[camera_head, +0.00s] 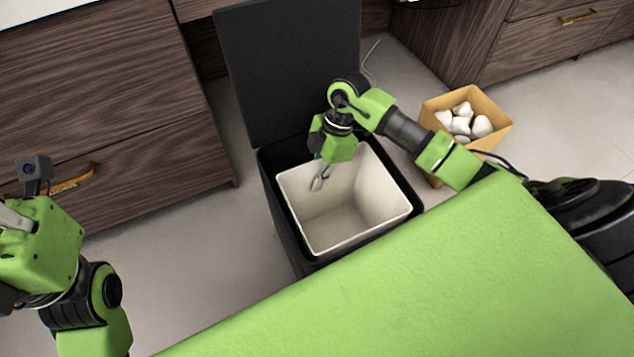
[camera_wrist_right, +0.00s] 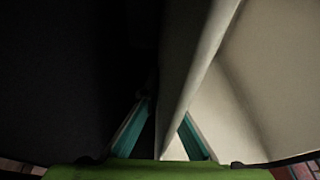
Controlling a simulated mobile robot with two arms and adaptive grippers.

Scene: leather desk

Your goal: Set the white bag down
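The white bag (camera_head: 338,213) stands open as a liner inside a black bin (camera_head: 270,195), with its square rim up. My right gripper (camera_head: 318,182) points down at the bag's back rim, its fingers reaching just inside the opening. In the right wrist view the two teal fingers (camera_wrist_right: 163,112) are apart, with the pale bag wall (camera_wrist_right: 192,70) running between them; I see no clear pinch. My left gripper (camera_head: 14,222) is at the left picture edge, away from the bin, and its fingers are cut off or hidden. A pale shape shows beside it, too partial to name.
The bin's black lid (camera_head: 290,65) stands open behind it. A tan box (camera_head: 505,125) with several white lumps stands to the right. Wooden cabinets (camera_head: 95,90) line the back and left. Grey floor (camera_head: 190,250) is clear left of the bin.

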